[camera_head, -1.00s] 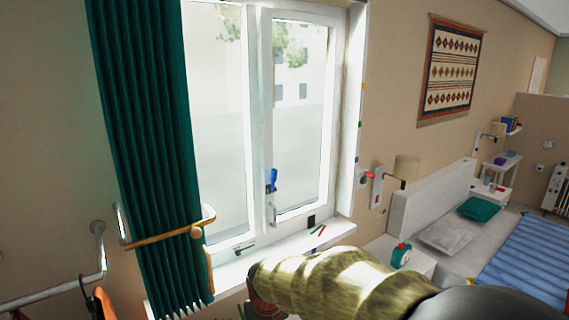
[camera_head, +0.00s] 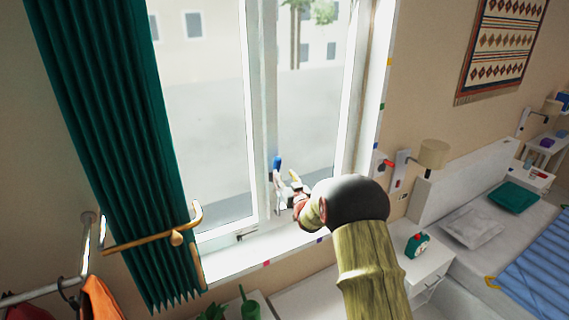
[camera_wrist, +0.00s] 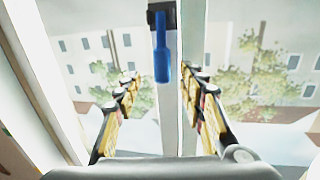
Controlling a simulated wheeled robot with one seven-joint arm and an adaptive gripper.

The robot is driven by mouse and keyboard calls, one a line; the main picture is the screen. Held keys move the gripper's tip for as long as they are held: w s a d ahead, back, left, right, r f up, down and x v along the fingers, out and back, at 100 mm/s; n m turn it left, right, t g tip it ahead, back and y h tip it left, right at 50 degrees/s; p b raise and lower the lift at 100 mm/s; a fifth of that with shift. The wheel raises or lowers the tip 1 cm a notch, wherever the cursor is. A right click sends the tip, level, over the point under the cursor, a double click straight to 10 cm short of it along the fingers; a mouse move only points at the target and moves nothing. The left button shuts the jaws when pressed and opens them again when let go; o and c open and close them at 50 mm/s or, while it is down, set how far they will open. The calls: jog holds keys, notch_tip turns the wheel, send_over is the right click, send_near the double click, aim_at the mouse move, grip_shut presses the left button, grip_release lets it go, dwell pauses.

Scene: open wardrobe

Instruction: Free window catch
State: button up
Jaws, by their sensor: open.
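The window catch has a blue handle (camera_head: 277,162) on the white upright frame where the window's two panes meet. In the wrist view the blue handle (camera_wrist: 162,60) hangs down from a dark mount, upright and near the top centre. My gripper (camera_head: 285,180) is at the frame just below and beside the handle in the head view. In the wrist view my gripper (camera_wrist: 160,80) is open, its yellow-padded fingers on either side of the handle's line. Gaps show between the handle and both fingers. How far the handle lies beyond the fingertips is hard to tell.
The white sill (camera_head: 235,258) runs below. A wall lamp (camera_head: 433,153), a bedside table with a green clock (camera_head: 417,244), and a bed stand at right.

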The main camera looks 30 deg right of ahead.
aim_at(278, 165)
jog(key=shift+w+d+r+p, duration=0.15)
jog(key=shift+w+p, duration=0.25)
jog(key=shift+w, duration=0.9)
jog(key=shift+w+d+r+p, duration=0.15)
jog(key=shift+w+p, duration=0.2)
jog(key=shift+w, duration=0.95)
jog(key=shift+w+d+r+p, duration=0.15)
jog(key=shift+w+p, duration=0.25)
jog(key=shift+w, duration=0.9)
jog(key=shift+f, duration=0.1)
jog(key=shift+c, duration=0.2)
grip_shut()
